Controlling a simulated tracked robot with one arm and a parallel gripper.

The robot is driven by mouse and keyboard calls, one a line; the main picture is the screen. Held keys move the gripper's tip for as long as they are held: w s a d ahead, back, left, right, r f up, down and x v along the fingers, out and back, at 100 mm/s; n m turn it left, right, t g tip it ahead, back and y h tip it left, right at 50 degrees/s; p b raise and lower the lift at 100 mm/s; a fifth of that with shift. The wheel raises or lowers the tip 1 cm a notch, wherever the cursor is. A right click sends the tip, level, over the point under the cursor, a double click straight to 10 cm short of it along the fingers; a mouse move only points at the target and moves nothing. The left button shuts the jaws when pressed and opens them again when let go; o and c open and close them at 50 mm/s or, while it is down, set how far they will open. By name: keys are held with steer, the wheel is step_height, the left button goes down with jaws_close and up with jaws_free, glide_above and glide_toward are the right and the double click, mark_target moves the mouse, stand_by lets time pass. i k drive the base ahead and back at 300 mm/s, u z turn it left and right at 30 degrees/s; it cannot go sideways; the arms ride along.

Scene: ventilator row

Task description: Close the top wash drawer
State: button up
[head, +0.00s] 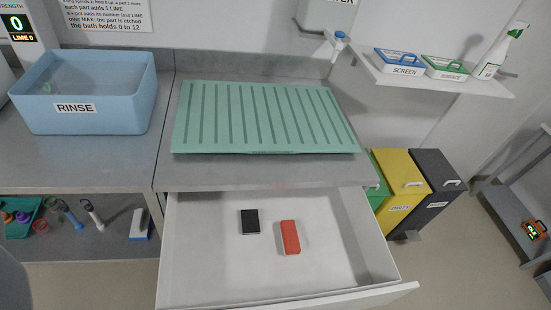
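The white wash drawer (330,268) stands pulled out below the counter in the middle of the view. Its front panel (345,298) runs along the bottom edge and is partly cut off at the left. A small black block (250,221) and a red block (290,237) lie apart on the drawer floor. My gripper is not visible. Any drawer below this one is hidden.
A green ribbed mat (265,118) lies on the counter above the drawer. A blue RINSE basin (85,95) stands to the left. Yellow (398,180) and dark (436,180) bins stand at right. Floor is clear right of the drawer front.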

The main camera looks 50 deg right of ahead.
mark_target(346, 261)
steer(key=z, duration=0.15)
steer(key=k, duration=1.05)
steer(key=z, duration=0.5)
